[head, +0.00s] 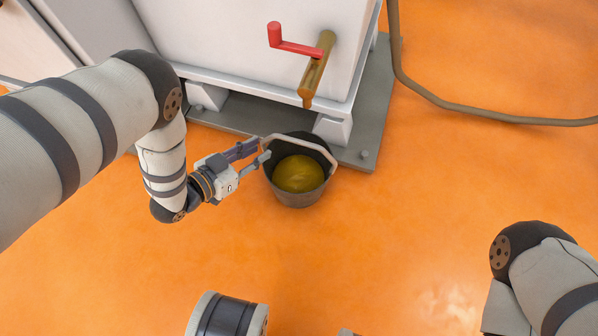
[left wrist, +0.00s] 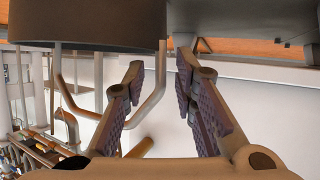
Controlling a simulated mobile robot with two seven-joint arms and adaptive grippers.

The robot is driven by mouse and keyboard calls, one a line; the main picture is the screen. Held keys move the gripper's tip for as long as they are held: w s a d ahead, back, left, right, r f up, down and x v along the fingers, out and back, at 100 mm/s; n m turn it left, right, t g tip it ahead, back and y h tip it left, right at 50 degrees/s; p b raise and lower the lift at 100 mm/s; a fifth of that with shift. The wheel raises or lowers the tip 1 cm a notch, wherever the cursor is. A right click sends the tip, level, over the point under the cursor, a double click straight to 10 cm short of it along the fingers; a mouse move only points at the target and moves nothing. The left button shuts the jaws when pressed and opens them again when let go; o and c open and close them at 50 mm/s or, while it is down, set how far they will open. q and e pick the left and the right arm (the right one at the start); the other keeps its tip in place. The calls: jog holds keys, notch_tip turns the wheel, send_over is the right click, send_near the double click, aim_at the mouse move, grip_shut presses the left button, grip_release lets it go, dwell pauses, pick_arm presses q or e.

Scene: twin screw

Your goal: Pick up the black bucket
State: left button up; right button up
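The black bucket (head: 291,197) stands upright on the orange floor beside the machine's base, with yellowish-brown contents (head: 299,174) inside. Its pale handle (head: 303,142) is raised over the rim. My left gripper (head: 262,150) is at the bucket's left rim, beside the handle. In the left wrist view the two fingers (left wrist: 160,82) are apart, and one side of the handle (left wrist: 158,88) shows between them. Whether they touch it I cannot tell. The dark bucket (left wrist: 85,22) fills that view's upper left. My right gripper is out of view.
A white machine (head: 240,40) with a red crank (head: 292,45) and a brass spout (head: 316,75) stands behind the bucket on a grey base plate (head: 375,110). A hose (head: 450,103) lies at the upper right. The floor in front is clear.

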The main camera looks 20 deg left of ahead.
aim_at(275, 142)
pick_arm(q)
jog(key=b+x, duration=0.1)
jog(key=x, duration=0.1)
jog(key=b+x, duration=0.1)
jog(key=x, duration=0.1)
jog(key=b+x, duration=0.2)
jog(key=x, duration=0.1)
jog(key=shift+f, duration=0.35)
grip_shut()
